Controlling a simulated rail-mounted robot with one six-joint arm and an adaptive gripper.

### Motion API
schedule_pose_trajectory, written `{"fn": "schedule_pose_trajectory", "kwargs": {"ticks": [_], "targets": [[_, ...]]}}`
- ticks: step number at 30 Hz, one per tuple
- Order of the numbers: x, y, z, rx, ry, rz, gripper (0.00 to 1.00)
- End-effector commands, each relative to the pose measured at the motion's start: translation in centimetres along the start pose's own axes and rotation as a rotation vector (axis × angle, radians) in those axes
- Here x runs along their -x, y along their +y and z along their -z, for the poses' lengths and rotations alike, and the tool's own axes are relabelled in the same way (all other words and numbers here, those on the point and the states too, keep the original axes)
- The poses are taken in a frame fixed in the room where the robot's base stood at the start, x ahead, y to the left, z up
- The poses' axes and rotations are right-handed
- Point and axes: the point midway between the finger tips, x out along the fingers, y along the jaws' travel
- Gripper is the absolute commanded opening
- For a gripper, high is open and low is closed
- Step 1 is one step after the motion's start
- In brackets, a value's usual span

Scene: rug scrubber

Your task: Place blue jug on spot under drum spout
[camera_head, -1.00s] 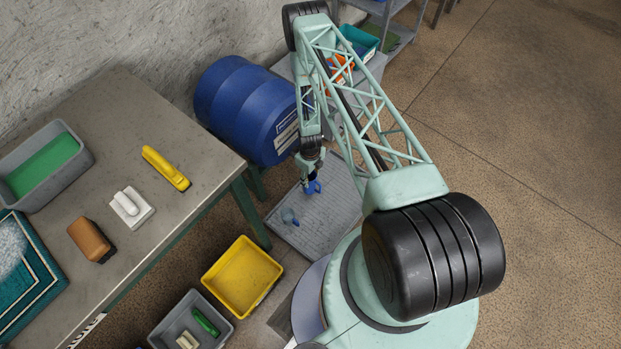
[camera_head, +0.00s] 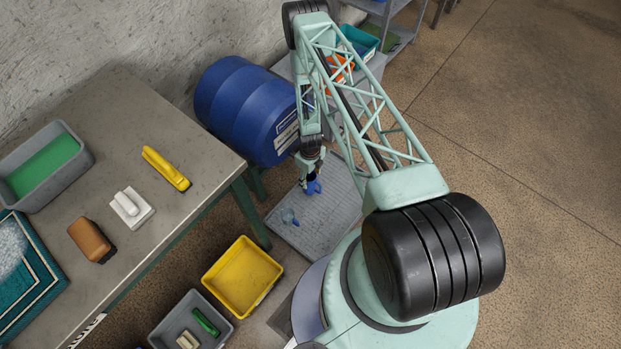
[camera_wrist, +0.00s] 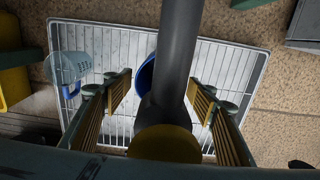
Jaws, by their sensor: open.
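The blue jug (camera_head: 314,188) is on the grey grated platform (camera_head: 335,212), in front of the drum. My gripper (camera_head: 310,178) is just above it and hides part of it. In the wrist view my gripper (camera_wrist: 160,86) is open, with its ribbed fingers apart. The blue jug (camera_wrist: 145,76) shows between them, largely hidden by a dark grey tube (camera_wrist: 178,55). I cannot tell whether a finger touches the jug. The blue drum (camera_head: 240,108) lies on its side; its spout is not clear in the head view.
A clear jug with a blue handle (camera_wrist: 72,68) stands on the grate to the left; it shows faintly in the head view (camera_head: 289,217). A yellow bin (camera_head: 243,277) and a grey bin (camera_head: 190,322) are nearby. A table (camera_head: 150,105) is at left. Open floor lies right.

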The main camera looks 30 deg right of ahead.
Motion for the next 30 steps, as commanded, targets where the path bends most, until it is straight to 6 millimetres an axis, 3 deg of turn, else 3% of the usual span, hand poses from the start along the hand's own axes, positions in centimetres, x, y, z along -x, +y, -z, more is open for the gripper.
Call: {"fn": "schedule_pose_trajectory", "kwargs": {"ticks": [21, 30], "targets": [[8.6, 0.0, 0.0, 0.0, 0.0, 0.0, 0.53], [10.9, 0.0, 0.0, 0.0, 0.0, 0.0, 0.53]]}}
